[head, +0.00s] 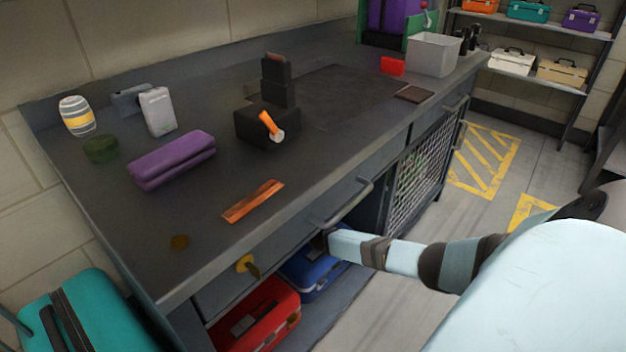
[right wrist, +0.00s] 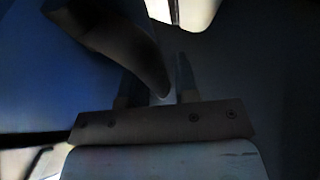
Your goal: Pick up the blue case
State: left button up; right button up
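The blue case (head: 318,274) sits on the low shelf under the workbench, right of a red case. Its upper part is partly hidden by my right arm and the bench front. My right gripper reaches in at the bench front in the head view, its fingertips hidden. In the right wrist view, a blue surface (right wrist: 50,85) fills the left side and a dark curved handle (right wrist: 135,45) comes down toward the fingers. The fingers of my right gripper (right wrist: 160,82) stand apart, with a gap beside the handle. The picture is dark, and contact is unclear. My left gripper is out of view.
The red case (head: 258,318) stands close on the left. Drawer handles (head: 345,204) stick out above the blue case. The workbench top (head: 320,150) holds a purple case (head: 172,160) and tools. A teal case (head: 85,315) stands at the lower left. The floor at right is clear.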

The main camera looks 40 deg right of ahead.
jog(key=shift+c, duration=0.4)
grip_shut()
dwell(0.9)
jog(key=shift+r, duration=0.1)
